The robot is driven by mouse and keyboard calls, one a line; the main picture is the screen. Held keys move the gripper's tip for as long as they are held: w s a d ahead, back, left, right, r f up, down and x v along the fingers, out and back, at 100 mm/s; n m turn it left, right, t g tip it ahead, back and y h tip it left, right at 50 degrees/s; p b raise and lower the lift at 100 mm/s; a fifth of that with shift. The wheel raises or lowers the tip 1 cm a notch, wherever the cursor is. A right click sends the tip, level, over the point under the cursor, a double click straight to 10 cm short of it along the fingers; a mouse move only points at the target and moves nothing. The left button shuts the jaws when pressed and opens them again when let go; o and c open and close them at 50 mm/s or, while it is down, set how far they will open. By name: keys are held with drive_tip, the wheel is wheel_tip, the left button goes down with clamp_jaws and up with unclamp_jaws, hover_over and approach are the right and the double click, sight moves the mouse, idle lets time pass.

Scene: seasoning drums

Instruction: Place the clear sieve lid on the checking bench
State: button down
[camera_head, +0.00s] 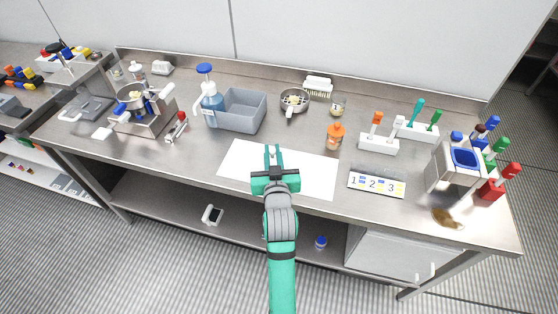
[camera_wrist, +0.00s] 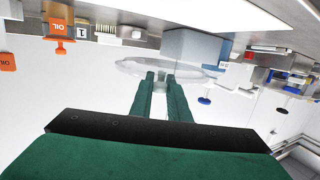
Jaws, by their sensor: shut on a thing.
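My gripper (camera_head: 272,153) is above the white sheet on the steel bench (camera_head: 205,160). In the wrist view my gripper's green fingers (camera_wrist: 161,76) are close together on the near rim of a clear round disc (camera_wrist: 202,73), which looks like the sieve lid. The disc extends beyond the fingertips; the fingers cover part of it. In the head view the lid is too faint to make out. I cannot tell the exact gap between lid and bench.
A white sheet (camera_head: 315,178) lies below my gripper. Behind it stand a grey bin (camera_head: 240,110), a blue-topped pump bottle (camera_head: 211,100), a metal sieve (camera_head: 294,100) and an orange-capped shaker (camera_head: 335,136). A numbered 1-2-3 card (camera_head: 376,183) lies to the right.

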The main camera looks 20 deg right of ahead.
drive_tip(key=d+f, duration=0.1)
drive_tip(key=w+f, duration=0.1)
drive_tip(key=w+d+f, duration=0.1)
drive_tip(key=f, duration=0.1)
drive_tip(key=shift+w+d+f, duration=0.1)
drive_tip(key=shift+w+d, duration=0.1)
drive_tip(key=shift+d, duration=0.1)
drive_tip(key=shift+w+d+f, duration=0.15)
drive_tip(key=shift+f, duration=1.6)
drive_tip(key=shift+f, duration=0.15)
drive_tip(key=c, duration=1.7)
unclamp_jaws()
drive_tip(key=v, duration=1.2)
